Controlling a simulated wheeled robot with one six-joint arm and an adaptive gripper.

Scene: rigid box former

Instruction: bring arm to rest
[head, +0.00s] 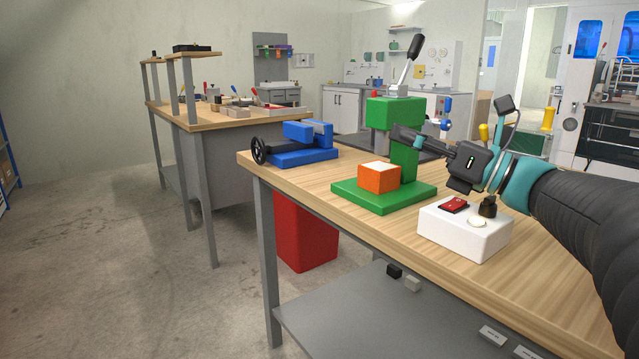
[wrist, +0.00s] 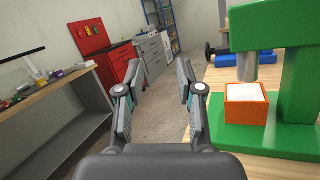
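My gripper (head: 398,135) is at the end of my arm, which reaches in from the right in the head view. It is raised above the wooden bench (head: 325,198), in front of the green press (head: 405,150). In the wrist view my gripper (wrist: 158,100) has its two fingers spread apart, with only floor and distant furniture between them. It holds nothing. An orange box with a white top (head: 379,178) sits on the press base, apart from my gripper. It also shows to the right of the fingers in the wrist view (wrist: 247,104).
A white block (head: 440,238) with a red piece (head: 454,205) and a dark knob stands at the front of the bench. A blue vise (head: 305,145) sits at the bench's far left. A red bin (head: 304,235) stands below. The floor at left is clear.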

